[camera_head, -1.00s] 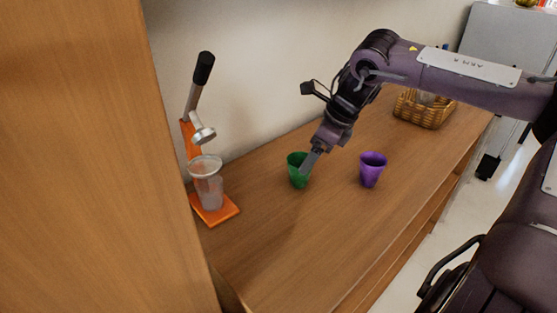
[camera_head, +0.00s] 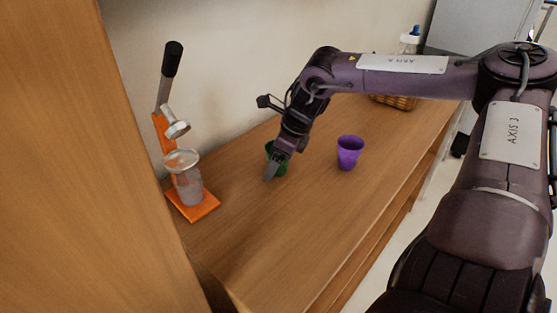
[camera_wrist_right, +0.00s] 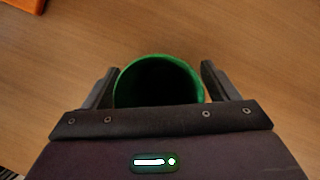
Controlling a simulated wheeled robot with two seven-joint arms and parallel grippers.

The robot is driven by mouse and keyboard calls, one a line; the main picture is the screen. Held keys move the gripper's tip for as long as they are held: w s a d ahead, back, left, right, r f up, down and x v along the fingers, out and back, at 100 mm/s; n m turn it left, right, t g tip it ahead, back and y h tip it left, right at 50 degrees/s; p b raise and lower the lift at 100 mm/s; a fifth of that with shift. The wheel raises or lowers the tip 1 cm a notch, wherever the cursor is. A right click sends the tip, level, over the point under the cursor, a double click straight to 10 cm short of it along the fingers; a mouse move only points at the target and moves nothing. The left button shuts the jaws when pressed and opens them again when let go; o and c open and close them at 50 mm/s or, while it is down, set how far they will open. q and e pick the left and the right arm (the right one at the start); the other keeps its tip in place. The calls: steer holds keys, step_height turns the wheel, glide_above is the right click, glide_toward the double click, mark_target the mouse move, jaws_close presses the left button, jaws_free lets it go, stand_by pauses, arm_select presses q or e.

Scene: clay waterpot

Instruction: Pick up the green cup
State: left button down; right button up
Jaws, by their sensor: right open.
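The green cup (camera_head: 282,168) stands on the wooden table, partly hidden behind my right gripper (camera_head: 273,172) in the head view. In the right wrist view, the green cup (camera_wrist_right: 160,82) shows its round open mouth. My right gripper (camera_wrist_right: 158,85) is open there, with one finger on each side of the cup. A gap shows between the cup's rim and the right finger; the left finger is very close to the rim. My left gripper is not in view.
A purple cup (camera_head: 349,152) stands to the right of the green cup. A press with an orange base (camera_head: 200,207) and a clear cup (camera_head: 187,180) stands at the left. A wicker basket (camera_head: 392,101) is at the back. The table (camera_head: 290,230) is clear in front.

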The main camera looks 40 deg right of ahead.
steer(key=shift+c, duration=0.2)
steer(key=c, duration=1)
